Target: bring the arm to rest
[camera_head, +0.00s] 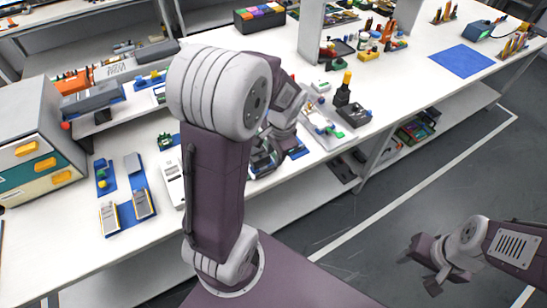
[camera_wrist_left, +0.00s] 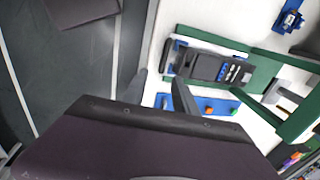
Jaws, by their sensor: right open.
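My left arm rises in the middle of the head view and bends over the table. Its gripper (camera_head: 266,160) is partly hidden behind the arm at the table's front edge. In the left wrist view the left gripper's two grey fingers (camera_wrist_left: 160,88) stand apart with bare white table showing between them, so it is open and empty. A dark device with small keys (camera_wrist_left: 208,67) lies just beyond the fingers, next to green framing. My right gripper (camera_head: 424,277) is open and empty at the lower right of the head view, over the grey floor and away from the table.
The white table (camera_head: 110,270) carries a blue mat (camera_head: 124,214) with silver cells at left, a drawer cabinet (camera_head: 38,150) and a white meter (camera_head: 172,182). A black-and-yellow tool (camera_head: 345,90) stands right of my left arm. A blue mat (camera_head: 461,60) lies at far right.

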